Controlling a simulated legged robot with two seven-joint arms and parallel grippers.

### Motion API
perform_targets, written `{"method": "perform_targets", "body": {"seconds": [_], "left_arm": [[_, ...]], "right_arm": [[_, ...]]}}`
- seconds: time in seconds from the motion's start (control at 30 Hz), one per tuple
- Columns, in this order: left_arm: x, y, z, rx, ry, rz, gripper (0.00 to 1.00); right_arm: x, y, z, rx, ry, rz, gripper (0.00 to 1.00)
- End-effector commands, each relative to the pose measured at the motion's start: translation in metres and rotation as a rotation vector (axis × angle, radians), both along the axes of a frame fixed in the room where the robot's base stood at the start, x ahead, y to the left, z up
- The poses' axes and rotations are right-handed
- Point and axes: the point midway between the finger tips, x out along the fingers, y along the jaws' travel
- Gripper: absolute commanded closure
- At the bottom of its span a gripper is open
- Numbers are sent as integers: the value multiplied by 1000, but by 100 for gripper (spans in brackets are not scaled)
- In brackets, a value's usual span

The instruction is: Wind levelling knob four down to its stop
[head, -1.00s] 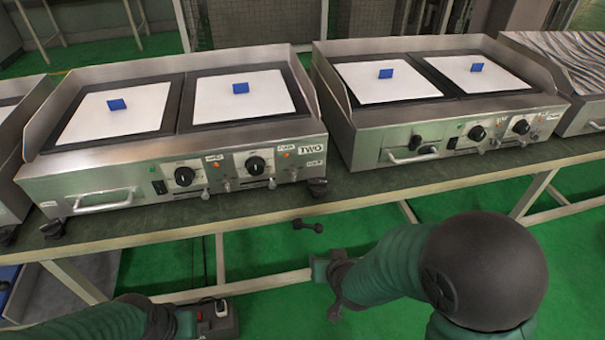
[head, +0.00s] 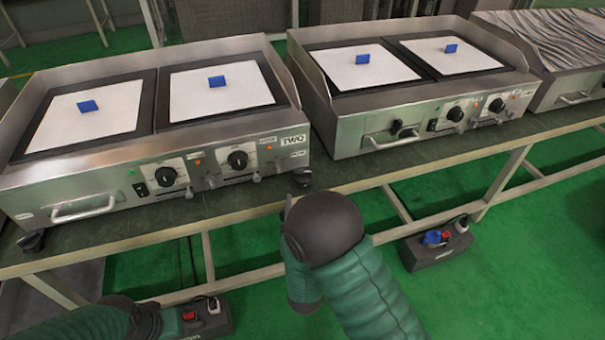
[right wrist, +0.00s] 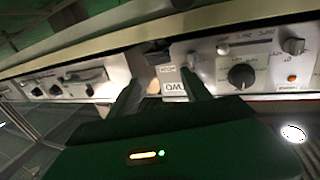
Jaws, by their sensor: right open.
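Griddle TWO (head: 233,140) stands on the bench, with a black levelling foot knob (head: 303,178) under its front right corner. A black knob that looks like this one shows in the right wrist view (right wrist: 156,52), beyond and between my fingertips. No number is readable on it. My right gripper (right wrist: 162,90) is open and empty, its two dark fingers pointing toward the knob without visible contact. In the head view my right arm hides most of it just below the bench edge. My left arm (head: 130,318) is low at the bottom left; its fingers cannot be made out.
Another levelling foot (head: 32,241) is at griddle TWO's front left corner. A second griddle (head: 430,115) stands to the right, with a gap between. The bench's front edge (head: 345,192) runs close to my right wrist. Power boxes (head: 440,243) lie on the green floor.

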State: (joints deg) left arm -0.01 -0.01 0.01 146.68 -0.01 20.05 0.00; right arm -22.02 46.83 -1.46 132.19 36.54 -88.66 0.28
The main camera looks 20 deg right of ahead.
Motion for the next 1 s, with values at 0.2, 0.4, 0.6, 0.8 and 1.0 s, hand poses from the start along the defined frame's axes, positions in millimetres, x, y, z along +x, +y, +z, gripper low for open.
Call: {"method": "perform_targets", "body": {"seconds": [0.2, 0.4, 0.6, 0.8, 1.0], "left_arm": [[0, 0, -18, 0, 0, 0, 64], [0, 0, -28, 0, 0, 0, 64], [0, 0, -30, 0, 0, 0, 64], [0, 0, -30, 0, 0, 0, 64], [0, 0, -30, 0, 0, 0, 64]], "right_arm": [[57, -16, -3, 1, -4, -1, 44], [97, -27, -2, 1, -1, -1, 44], [111, -31, 0, -1, 0, 1, 44], [111, -31, 0, -1, 1, 1, 44], [111, -31, 0, 0, 1, 1, 68]]}}
